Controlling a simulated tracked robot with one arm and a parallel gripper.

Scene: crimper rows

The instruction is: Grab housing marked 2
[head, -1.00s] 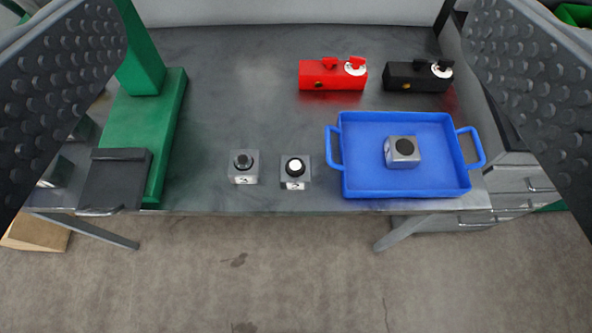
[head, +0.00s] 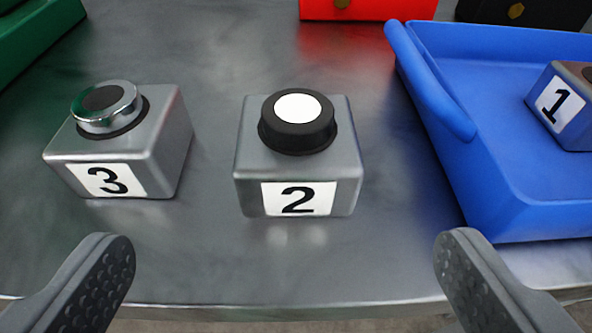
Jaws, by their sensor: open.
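The housing marked 2 (head: 298,172) is a grey metal block with a black round cap and white centre on top. It stands upright on the metal table, label facing me, near the middle of the head view. My gripper (head: 283,275) is open, with one finger at the lower left and one at the lower right. The housing lies ahead of the fingers and between their lines, and nothing is held.
The housing marked 3 (head: 130,150) stands to the left. A blue tray (head: 440,130) at the right holds the housing marked 1 (head: 562,100). A red block (head: 368,8) and a black block (head: 520,12) are behind. The table's front edge (head: 290,312) runs below.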

